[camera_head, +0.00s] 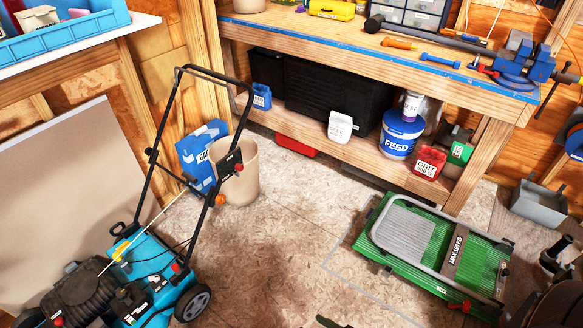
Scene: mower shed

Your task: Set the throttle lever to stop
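A blue lawn mower (150,270) with a black engine (78,298) stands on the floor at the lower left. Its black tube handle (247,107) rises up and to the right. A small black control box (230,162) with a pale label and a red part sits on the right tube of the handle. This looks like the throttle control, but its lever and setting are too small to read. An orange knob (220,200) is lower on the same tube. Neither of my grippers can be made out in the view.
A beige bin (235,172) and a blue bag (197,150) stand right behind the handle. A workbench (375,44) with a vise (520,62) runs along the back. A green folding platform (440,248) lies at the right.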

